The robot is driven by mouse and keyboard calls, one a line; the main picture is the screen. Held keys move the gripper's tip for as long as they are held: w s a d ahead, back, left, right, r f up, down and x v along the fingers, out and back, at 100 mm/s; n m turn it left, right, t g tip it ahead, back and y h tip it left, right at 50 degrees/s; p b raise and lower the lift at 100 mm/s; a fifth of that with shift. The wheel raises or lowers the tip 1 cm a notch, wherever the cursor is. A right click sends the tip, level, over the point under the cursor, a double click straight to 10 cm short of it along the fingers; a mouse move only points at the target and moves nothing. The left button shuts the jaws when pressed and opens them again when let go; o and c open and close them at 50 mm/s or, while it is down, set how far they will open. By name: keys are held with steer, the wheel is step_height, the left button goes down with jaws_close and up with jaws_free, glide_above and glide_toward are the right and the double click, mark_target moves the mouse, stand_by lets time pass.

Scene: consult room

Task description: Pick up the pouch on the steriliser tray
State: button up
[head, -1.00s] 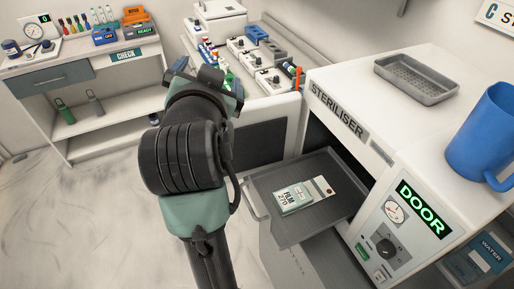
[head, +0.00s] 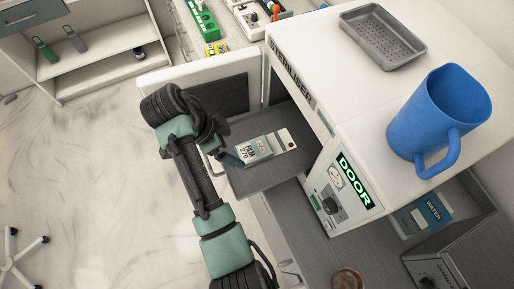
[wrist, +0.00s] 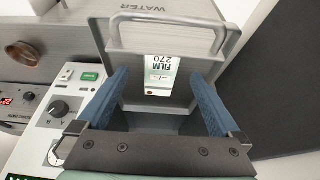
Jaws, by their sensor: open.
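The pouch (head: 256,149), a flat pale pack marked FILM 270, lies on the dark grey steriliser tray (head: 262,182), which sticks out of the steriliser's open front. A white end with a dark dot shows at the pack's right. In the wrist view the pouch (wrist: 160,75) shows its label between my two blue fingers. My gripper (head: 230,158) is at the left edge of the tray, close to the pouch's left end. It also shows in the wrist view (wrist: 160,84), with its fingers wide apart and nothing held. I cannot tell whether a finger touches the pouch.
The steriliser (head: 306,118) stands right of the tray, with its door (head: 215,95) swung open behind my gripper. A blue mug (head: 425,120) and a grey perforated dish (head: 383,38) stand on its top. A grey tray handle (wrist: 165,22) crosses the wrist view. Open floor lies left.

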mark_target(245, 153)
steer(key=shift+w+p+x, duration=0.15)
steer(key=shift+p+x, duration=0.45)
steer(key=shift+x, duration=1.2)
steer(key=shift+w+p+x, duration=0.1)
steer(key=shift+p+x, duration=0.45)
steer(key=shift+x, duration=1.2)
steer(key=c, duration=1.2)
